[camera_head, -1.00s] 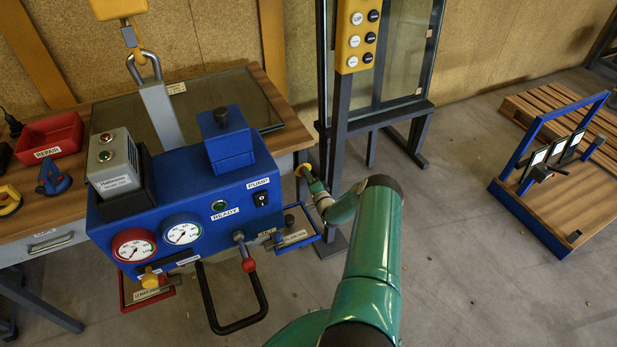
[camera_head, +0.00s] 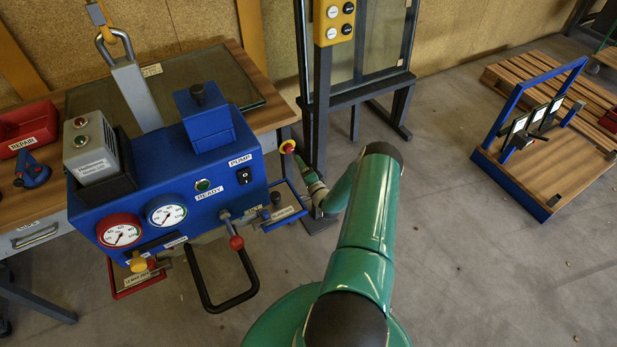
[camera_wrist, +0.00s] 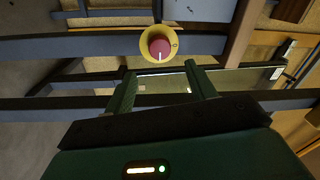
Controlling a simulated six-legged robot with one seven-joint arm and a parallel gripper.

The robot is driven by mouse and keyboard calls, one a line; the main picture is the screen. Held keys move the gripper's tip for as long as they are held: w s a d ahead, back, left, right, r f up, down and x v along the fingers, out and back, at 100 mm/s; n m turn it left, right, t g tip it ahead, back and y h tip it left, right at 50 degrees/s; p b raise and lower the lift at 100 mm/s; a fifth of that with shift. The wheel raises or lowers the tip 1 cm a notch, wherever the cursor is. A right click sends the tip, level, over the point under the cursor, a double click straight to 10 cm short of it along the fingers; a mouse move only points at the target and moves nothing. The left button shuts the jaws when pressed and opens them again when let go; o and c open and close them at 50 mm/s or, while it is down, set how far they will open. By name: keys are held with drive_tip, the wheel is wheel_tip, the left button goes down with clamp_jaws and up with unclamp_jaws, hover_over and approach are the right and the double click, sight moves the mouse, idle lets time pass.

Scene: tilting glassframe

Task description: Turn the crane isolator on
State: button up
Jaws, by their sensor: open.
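A round red knob on a yellow disc, probably the crane isolator, shows in the wrist view (camera_wrist: 160,46). It also shows in the head view (camera_head: 288,147), to the right of the blue pump unit. A white line on the knob points down in the wrist picture, and a small mark like "O" is on the disc's right side. My gripper (camera_wrist: 162,86) is open and empty, its two green fingers apart. The knob appears beyond the fingertips, roughly centred between them, with no visible contact. In the head view my gripper (camera_head: 306,170) is just below and right of the knob.
The blue pump unit (camera_head: 170,180) with gauges and a black handle stands left of my arm. A yellow button pendant (camera_head: 334,22) hangs by the dark glass frame (camera_head: 362,95). A blue-framed wooden cart (camera_head: 540,170) stands at right. Floor between is clear.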

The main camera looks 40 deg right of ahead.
drive_tip(key=v, duration=0.6)
drive_tip(key=shift+s, duration=0.15)
idle(0.3)
